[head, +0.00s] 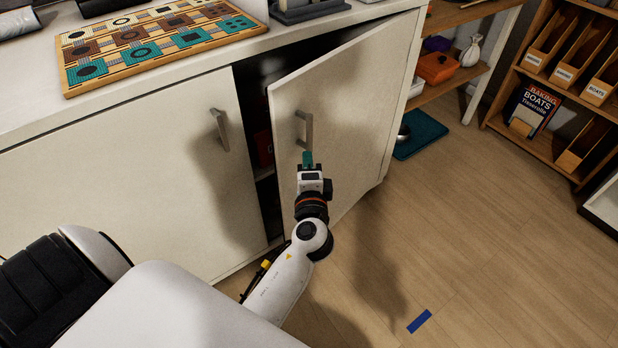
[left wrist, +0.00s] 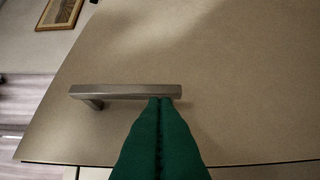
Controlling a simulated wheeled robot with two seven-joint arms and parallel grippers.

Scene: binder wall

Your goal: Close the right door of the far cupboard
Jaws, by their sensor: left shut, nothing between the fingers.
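The right door (head: 352,110) of the white cupboard stands partly open, swung outward, with a dark gap between it and the shut left door (head: 130,165). Its grey bar handle (head: 304,129) is near the door's free edge. My left gripper (head: 308,158) is just below that handle, with its teal fingers shut and empty. In the left wrist view the green fingertips (left wrist: 160,102) overlap the right end of the handle (left wrist: 120,91), in front of the door face (left wrist: 230,70). I cannot tell whether they touch it. My right gripper does not show.
A patterned board (head: 155,45) lies on the cupboard top (head: 265,45). A wooden shelf (head: 560,75) with binders and a book stands at the right. A teal mat (head: 422,135) with a bowl lies behind the door. The wooden floor (head: 470,235) in front is clear except for blue tape (head: 419,321).

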